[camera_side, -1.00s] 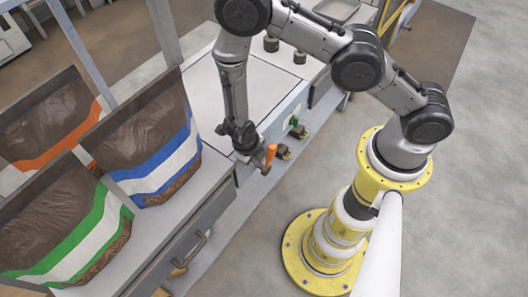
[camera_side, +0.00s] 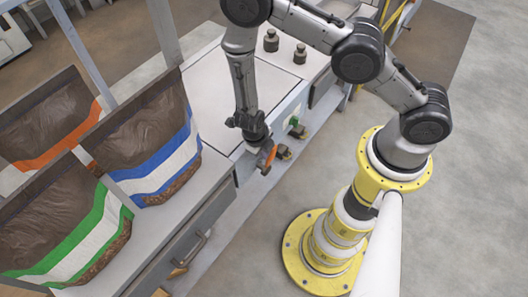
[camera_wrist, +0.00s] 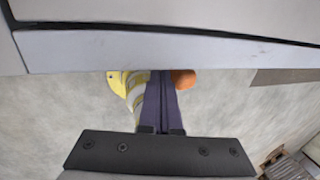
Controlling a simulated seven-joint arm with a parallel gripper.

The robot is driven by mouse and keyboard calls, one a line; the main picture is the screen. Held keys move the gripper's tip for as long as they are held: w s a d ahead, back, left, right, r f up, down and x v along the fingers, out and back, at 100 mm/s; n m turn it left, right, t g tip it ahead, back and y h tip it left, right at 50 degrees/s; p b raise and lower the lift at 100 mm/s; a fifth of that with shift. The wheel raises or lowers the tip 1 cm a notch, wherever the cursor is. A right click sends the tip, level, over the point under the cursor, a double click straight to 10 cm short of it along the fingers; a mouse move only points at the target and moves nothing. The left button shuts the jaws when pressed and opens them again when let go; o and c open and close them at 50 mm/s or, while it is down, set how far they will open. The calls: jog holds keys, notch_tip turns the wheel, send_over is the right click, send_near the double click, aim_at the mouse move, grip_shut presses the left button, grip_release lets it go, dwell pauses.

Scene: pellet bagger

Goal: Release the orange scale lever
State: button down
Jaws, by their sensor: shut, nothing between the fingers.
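The orange scale lever (camera_side: 264,164) sticks out from the front edge of the scale bench in the side view, partly covered by my gripper. In the wrist view its rounded orange end (camera_wrist: 184,79) shows just right of my fingertips. My gripper (camera_side: 265,152) is shut and empty, pointing down at the lever. In the wrist view its dark fingers (camera_wrist: 160,80) lie together beside the orange end. I cannot tell whether they touch it.
The pale scale plate (camera_side: 205,85) lies behind the lever. A green button (camera_side: 293,121) is on the bench front to the right. Open bags with blue (camera_side: 150,172) and green (camera_side: 75,250) bands stand at left. Two dark weights (camera_side: 271,41) stand at the back. Floor in front is clear.

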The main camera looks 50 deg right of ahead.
jog(key=shift+d+f, duration=0.1)
jog(key=shift+d, duration=1.5)
